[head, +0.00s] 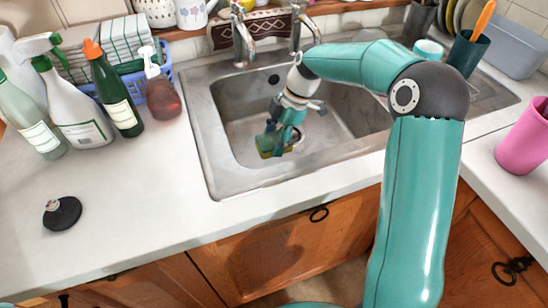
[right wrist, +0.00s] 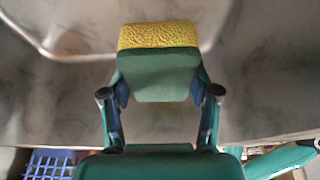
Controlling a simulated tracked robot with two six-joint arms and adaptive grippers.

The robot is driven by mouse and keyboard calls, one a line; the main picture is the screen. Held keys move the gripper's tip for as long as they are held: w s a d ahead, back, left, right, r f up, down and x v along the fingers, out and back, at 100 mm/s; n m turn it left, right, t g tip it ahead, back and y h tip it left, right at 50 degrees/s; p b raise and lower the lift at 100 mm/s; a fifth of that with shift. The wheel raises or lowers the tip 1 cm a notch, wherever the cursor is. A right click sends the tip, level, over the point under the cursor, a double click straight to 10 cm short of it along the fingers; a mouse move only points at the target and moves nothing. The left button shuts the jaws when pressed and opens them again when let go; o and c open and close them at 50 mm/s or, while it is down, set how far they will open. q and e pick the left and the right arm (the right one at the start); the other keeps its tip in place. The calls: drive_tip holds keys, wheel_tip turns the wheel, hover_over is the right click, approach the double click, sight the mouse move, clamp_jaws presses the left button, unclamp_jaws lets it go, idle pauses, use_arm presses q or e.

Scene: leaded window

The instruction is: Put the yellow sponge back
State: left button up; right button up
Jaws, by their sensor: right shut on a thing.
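The yellow sponge (head: 266,153) has a green side and is in my right gripper, low in the left sink basin. In the right wrist view the sponge (right wrist: 158,36) shows its yellow porous layer at the far end and a green face nearer me. The fingers of my right gripper (right wrist: 160,92) are closed against both sides of it. In the head view the right gripper (head: 276,142) points down into the basin and partly covers the sponge. Whether the sponge touches the basin floor I cannot tell. My left gripper is not in view.
The metal sink (head: 218,180) has a raised rim and a tap (head: 242,45) behind it. A blue basket (head: 165,52) with cloths and several bottles stand left. A black plug (head: 62,213) lies on the clear left counter. A pink cup (head: 525,138) is at right.

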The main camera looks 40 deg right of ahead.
drive_tip(key=shift+s, duration=0.1)
drive_tip(key=shift+s+r+m, duration=0.1)
drive_tip(key=shift+s+m, duration=0.15)
drive_tip(key=shift+m, duration=0.15)
drive_tip(key=r, duration=0.1)
drive_tip(key=r+m, duration=0.1)
drive_tip(key=r+t+p, duration=0.1)
drive_tip(key=shift+s+a+r, duration=0.15)
drive_tip(key=shift+a+r, duration=0.15)
drive_tip(key=shift+r, duration=0.1)
drive_tip(key=a+r+p, duration=0.4)
drive_tip(key=a+r, duration=0.1)
drive_tip(key=r, duration=0.5)
wheel_tip(320, 180, up, 14)
drive_tip(key=n+g+p, duration=0.1)
drive_tip(key=n+p, duration=0.1)
drive_tip(key=p, duration=0.5)
hover_over(210, 157)
drive_tip(key=d, duration=0.1)
drive_tip(key=f, duration=1.4)
drive_tip(key=shift+s+d+f+b, duration=0.1)
drive_tip(key=shift+s+d+b, duration=0.1)
drive_tip(key=shift+b, duration=0.15)
wheel_tip(210, 157, down, 5)
drive_tip(key=shift+a, duration=0.1)
